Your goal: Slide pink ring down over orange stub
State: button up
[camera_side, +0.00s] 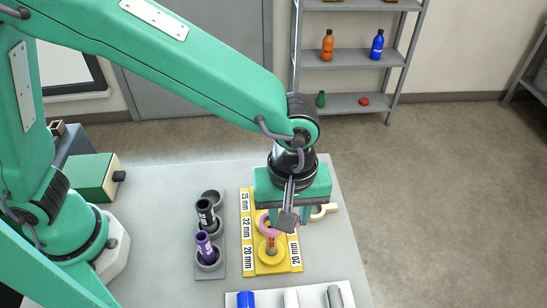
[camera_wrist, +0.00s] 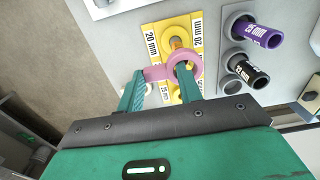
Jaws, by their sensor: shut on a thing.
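The pink ring (camera_side: 266,226) has a short tab and is held by my gripper (camera_side: 287,218) above the yellow plate (camera_side: 252,262). In the wrist view the ring (camera_wrist: 198,66) lies at the fingertips, with its tab (camera_wrist: 155,73) between my gripper's (camera_wrist: 160,74) two fingers. The right finger overlaps the ring's opening. The orange stub (camera_side: 271,245) stands upright on a round yellow base, just below the ring in the side view. The stub's top (camera_wrist: 177,43) shows beyond the ring in the wrist view. The ring appears above the stub; exact alignment cannot be told.
A grey holder (camera_side: 219,272) left of the plate carries a black pipe (camera_side: 205,213) and a purple pipe (camera_side: 204,246). A beige ring (camera_side: 331,209) lies right of my gripper. A white tray (camera_side: 267,300) with blue, white and grey pieces is at the front.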

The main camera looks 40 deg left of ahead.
jog(key=shift+f, duration=0.65)
jog(key=o, duration=1)
jog(key=shift+f, duration=0.1)
jog(key=shift+o, duration=0.2)
notch_tip(320, 180, up, 8)
jog(key=shift+f, duration=0.1)
